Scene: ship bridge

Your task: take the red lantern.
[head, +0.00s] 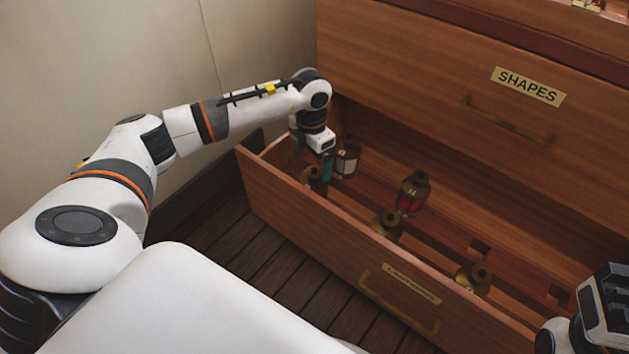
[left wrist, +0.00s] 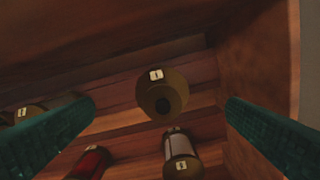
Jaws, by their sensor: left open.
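The red lantern (head: 412,194), with a brass cap and red glass, stands in the open drawer (head: 330,225), right of my left gripper. It also shows at the lower left of the left wrist view (left wrist: 90,162), partly cut off by the frame edge. My left gripper (head: 326,168) is inside the drawer's left end, pointing down, open, with teal fingers. It is apart from the red lantern. A brass-capped lantern (left wrist: 162,95) shows between the fingers in the left wrist view. My right gripper (head: 604,305) is at the lower right, its fingers not clear.
A white-glass lantern (head: 347,158) stands just right of my left gripper. Other brass lanterns (head: 387,224) (head: 473,280) stand along the drawer's front. The drawer's front wall and left end wall are close to my left gripper.

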